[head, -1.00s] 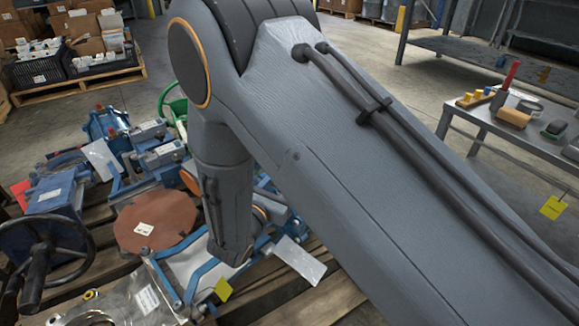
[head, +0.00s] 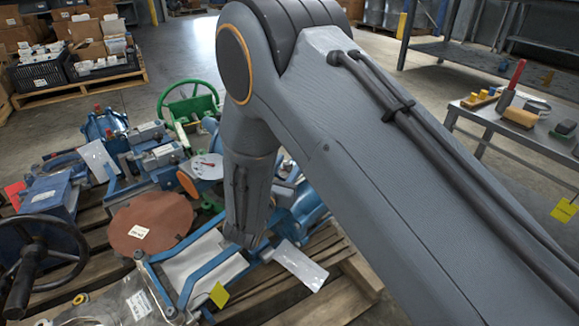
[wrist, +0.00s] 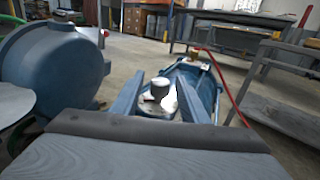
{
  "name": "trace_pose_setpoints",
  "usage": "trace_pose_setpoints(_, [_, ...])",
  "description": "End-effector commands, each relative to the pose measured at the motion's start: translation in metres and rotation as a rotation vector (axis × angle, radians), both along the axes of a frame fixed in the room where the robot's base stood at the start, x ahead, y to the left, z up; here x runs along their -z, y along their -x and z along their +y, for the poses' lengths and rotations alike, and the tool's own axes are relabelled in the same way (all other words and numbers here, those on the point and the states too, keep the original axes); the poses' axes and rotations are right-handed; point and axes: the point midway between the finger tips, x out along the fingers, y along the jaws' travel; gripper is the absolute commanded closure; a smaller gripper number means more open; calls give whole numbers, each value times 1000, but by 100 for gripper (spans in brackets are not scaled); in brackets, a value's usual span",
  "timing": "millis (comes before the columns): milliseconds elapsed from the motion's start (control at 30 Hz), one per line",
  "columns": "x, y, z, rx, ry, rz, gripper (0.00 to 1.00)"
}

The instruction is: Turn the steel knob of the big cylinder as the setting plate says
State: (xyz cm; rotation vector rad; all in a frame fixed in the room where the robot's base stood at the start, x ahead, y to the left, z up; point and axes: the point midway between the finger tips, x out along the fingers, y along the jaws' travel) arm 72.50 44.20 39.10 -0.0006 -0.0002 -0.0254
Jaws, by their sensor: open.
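In the wrist view my gripper (wrist: 160,78) is open, its two blue-grey fingers pointing forward. A steel knob (wrist: 160,88) with a dark lower part shows between the fingers, on a white round face with dark marks. I cannot tell whether the fingers touch it. A blue body (wrist: 208,88) lies behind and to the right of the knob; a blue cylinder (head: 308,208) shows beside my arm in the head view. My arm hides the gripper and knob there. I cannot make out which piece is the setting plate, and no setting is readable.
A large rounded blue housing (wrist: 65,65) stands close left of the fingers. In the head view, a black handwheel (head: 40,255), a green handwheel (head: 190,98) and a brown disc (head: 150,222) crowd the pallet.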

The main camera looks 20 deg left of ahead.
Motion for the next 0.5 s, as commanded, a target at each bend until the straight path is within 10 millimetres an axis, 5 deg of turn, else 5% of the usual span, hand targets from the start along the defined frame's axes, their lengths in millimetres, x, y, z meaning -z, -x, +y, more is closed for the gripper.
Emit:
trace_pose_setpoints(100, [0,0,0,0,0,0,60])
trace_pose_setpoints(333, [0,0,0,1,0,0,98])
trace_pose_setpoints(500, [0,0,-2,6,0,0,100])
